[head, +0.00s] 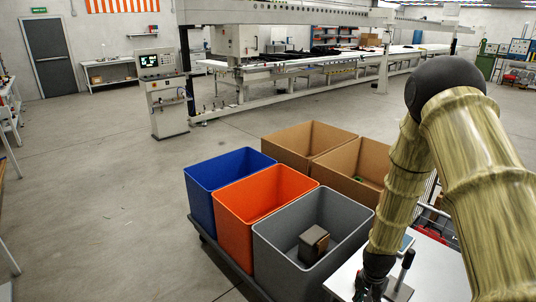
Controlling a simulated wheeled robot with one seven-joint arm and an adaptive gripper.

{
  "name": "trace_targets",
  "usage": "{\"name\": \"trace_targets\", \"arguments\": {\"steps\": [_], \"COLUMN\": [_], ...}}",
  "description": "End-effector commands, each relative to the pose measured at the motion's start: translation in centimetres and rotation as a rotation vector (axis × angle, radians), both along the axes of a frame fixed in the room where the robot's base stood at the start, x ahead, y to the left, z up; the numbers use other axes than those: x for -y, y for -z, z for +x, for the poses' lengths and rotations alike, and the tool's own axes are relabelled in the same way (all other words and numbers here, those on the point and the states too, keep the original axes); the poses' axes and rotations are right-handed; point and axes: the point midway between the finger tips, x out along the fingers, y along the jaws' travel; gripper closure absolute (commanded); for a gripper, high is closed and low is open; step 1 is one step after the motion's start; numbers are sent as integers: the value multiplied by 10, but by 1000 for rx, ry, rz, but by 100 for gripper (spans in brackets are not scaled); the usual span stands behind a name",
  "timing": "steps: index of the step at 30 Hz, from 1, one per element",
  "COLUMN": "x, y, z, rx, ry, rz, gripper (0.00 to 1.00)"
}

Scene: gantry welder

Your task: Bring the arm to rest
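My arm (408,175) comes in from the right and bends at a dark elbow joint, its forearm pointing down. My gripper (370,288) is at the forearm's lower end, low over the white table (345,274) at the bottom edge of the picture. It is small, dark and partly cut off, so I cannot tell whether its fingers are open or shut or whether it holds anything. A dark upright handle-like object (404,266) stands just right of the gripper. I cannot tell whether they touch.
The gantry machine (300,85) is farther back. The floor at left is clear.

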Motion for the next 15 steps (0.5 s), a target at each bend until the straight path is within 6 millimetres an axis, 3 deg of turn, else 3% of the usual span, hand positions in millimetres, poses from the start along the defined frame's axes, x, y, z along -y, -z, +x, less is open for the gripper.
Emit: {"name": "trace_targets", "arguments": {"steps": [3, 8, 11, 15], "x": [-4, -11, -18, -31], "y": [33, 70, 96, 147], "z": [-10, -36, -62, -111], "rx": [-11, -13, -10, -11], "ry": [-36, -97, -150, -253], "rz": [-2, -3, -3, -2], "gripper": [70, 70, 70, 70]}}
